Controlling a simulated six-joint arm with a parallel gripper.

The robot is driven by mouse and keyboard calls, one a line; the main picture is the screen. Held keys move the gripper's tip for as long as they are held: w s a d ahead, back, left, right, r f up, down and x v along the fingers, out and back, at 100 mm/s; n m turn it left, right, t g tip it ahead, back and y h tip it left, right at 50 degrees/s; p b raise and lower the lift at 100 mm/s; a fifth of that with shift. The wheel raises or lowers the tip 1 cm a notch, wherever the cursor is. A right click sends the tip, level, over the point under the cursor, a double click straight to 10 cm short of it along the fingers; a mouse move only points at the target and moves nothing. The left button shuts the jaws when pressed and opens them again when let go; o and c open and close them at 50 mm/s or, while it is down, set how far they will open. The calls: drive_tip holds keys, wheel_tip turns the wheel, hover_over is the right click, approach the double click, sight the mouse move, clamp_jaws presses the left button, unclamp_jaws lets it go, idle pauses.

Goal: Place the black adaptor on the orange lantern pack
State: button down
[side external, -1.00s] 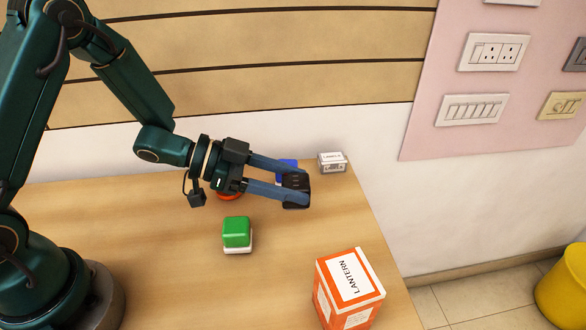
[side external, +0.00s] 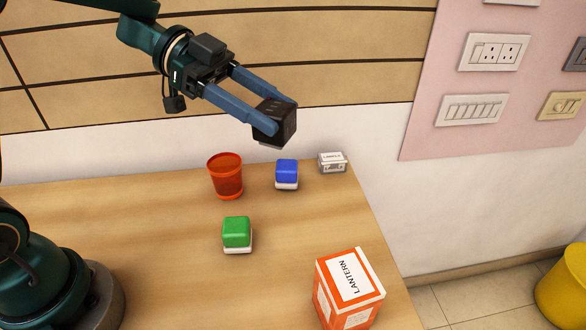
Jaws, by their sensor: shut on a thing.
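The black adaptor (side external: 279,122) is a small dark block held in the air above the back of the table. My gripper (side external: 268,114) is shut on it, with one blue finger on each side. The adaptor is tilted and clear of everything below it. The orange lantern pack (side external: 349,289) is an orange and white box standing at the front right of the table. Its white top is marked LANTERN and is bare. My gripper is behind the pack, to its left and higher in the picture.
On the table (side external: 170,250) stand an orange-red cup (side external: 226,176), a blue-topped block (side external: 287,173), a green-topped block (side external: 237,233) and a small clear labelled box (side external: 332,162). The table's right edge runs just past the pack. A yellow bin (side external: 563,285) stands on the floor.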

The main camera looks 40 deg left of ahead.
drive_tip(key=s+d+r+m+g, duration=0.2)
drive_tip(key=d+r+m+g, duration=0.1)
drive_tip(key=d, duration=0.2)
hover_over(343, 271)
drive_tip(key=f, duration=0.7)
drive_tip(key=shift+a, duration=0.2)
drive_tip(key=shift+d+f, duration=0.15)
drive_tip(key=shift+f, duration=2.05)
drive_tip(key=shift+f, duration=0.2)
drive_tip(key=shift+c, duration=1)
unclamp_jaws()
